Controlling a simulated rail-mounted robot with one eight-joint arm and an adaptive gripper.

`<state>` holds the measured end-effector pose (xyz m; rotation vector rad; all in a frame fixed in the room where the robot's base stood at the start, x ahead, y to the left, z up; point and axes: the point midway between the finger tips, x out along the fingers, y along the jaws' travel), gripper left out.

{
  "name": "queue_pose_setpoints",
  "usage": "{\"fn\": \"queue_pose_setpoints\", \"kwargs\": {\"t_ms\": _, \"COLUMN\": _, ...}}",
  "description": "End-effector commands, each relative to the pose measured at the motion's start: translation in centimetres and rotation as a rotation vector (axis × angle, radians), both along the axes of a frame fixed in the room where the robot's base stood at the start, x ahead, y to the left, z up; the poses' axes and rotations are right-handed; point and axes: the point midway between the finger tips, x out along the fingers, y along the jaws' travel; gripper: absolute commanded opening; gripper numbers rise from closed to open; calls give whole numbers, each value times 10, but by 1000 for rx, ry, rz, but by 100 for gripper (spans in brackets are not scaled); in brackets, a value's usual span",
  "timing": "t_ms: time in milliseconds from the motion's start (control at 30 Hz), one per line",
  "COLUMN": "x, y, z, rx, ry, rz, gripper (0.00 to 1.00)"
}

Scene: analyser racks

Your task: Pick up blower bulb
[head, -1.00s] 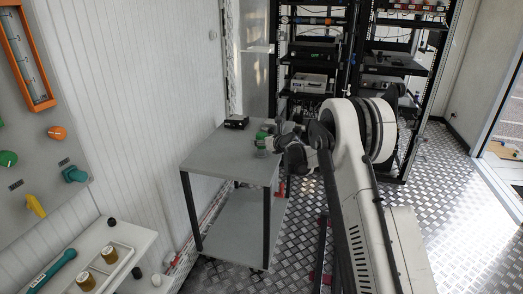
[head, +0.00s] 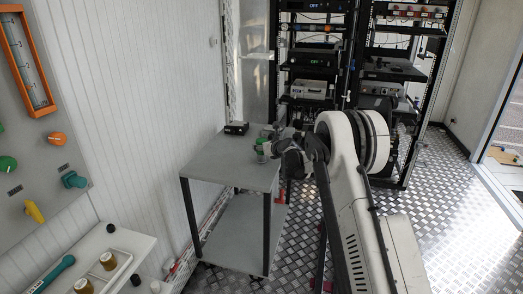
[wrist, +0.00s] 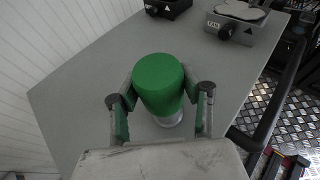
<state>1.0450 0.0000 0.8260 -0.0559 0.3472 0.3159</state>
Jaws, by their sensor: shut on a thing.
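The blower bulb (wrist: 160,82) is green with a flat round top and a pale lower part, seen from above in the wrist view. In the head view my gripper (head: 272,147) is partly hidden by the arm. I cannot tell whether the bulb's base touches the tabletop.
The grey table (head: 215,170) has bare space on its left half. A small black box (head: 236,128) stands at its back edge. A grey device with a plate (wrist: 236,22) stands near the far right in the wrist view. Equipment racks (head: 350,75) stand behind; a white wall is on the left.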

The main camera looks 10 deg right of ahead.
Motion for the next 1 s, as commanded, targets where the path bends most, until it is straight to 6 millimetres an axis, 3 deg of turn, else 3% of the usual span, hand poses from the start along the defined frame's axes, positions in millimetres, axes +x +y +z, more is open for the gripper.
{"fn": "queue_pose_setpoints", "kwargs": {"t_ms": 167, "x": 0, "y": 0, "z": 12, "rx": 0, "ry": 0, "rz": 0, "gripper": 31}}
{"fn": "queue_pose_setpoints", "kwargs": {"t_ms": 367, "x": 0, "y": 0, "z": 43, "rx": 0, "ry": 0, "rz": 0, "gripper": 31}}
{"fn": "queue_pose_setpoints", "kwargs": {"t_ms": 700, "x": -37, "y": 64, "z": 84, "rx": -1, "ry": 0, "rz": 4, "gripper": 31}}
{"fn": "queue_pose_setpoints", "kwargs": {"t_ms": 1000, "x": -56, "y": 95, "z": 106, "rx": -1, "ry": 0, "rz": 1, "gripper": 31}}
